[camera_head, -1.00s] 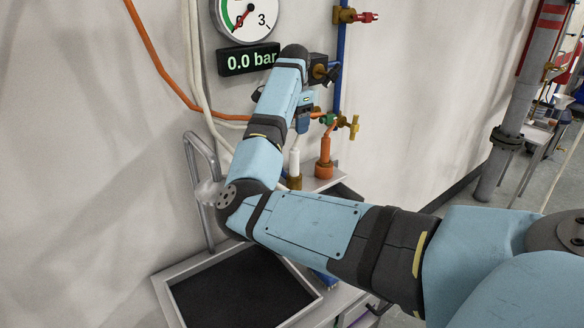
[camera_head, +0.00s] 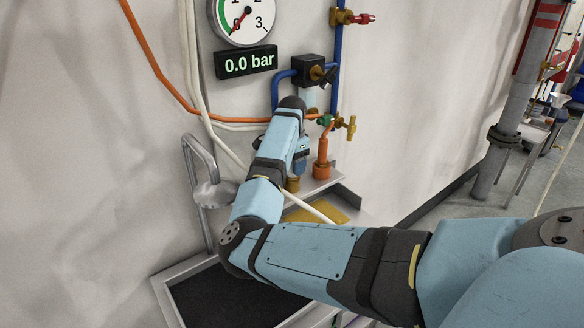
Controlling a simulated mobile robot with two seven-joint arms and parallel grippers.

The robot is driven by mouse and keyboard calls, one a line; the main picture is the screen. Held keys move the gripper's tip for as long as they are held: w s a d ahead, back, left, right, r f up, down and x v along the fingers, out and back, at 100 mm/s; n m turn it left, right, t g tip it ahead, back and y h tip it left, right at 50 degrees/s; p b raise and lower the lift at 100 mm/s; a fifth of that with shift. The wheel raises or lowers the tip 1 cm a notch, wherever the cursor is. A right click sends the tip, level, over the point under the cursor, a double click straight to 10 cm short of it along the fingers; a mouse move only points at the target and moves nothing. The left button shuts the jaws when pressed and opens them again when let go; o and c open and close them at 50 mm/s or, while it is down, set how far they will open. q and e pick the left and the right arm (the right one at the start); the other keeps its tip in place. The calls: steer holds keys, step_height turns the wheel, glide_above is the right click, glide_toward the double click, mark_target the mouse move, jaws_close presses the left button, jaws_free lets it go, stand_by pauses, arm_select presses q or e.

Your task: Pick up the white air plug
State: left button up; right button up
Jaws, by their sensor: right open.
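The white air plug does not show now; my right arm and wrist cover the spot above a brass fitting (camera_head: 292,184) where it stood. My right gripper (camera_head: 300,165) is open, pointing down at that spot, largely hidden by my forearm. I cannot tell whether the plug is between its fingers. My left gripper is out of view.
An orange plug (camera_head: 322,158) stands close to the right of my gripper on a small ledge. A blue pipe (camera_head: 338,70) with brass valves, a "0.0 bar" display (camera_head: 247,62) and orange and white hoses are on the wall. A black-topped tray (camera_head: 225,300) lies below.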

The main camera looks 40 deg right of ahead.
steer(key=c, duration=1.1)
steer(key=shift+r, duration=0.1)
steer(key=shift+r, duration=0.1)
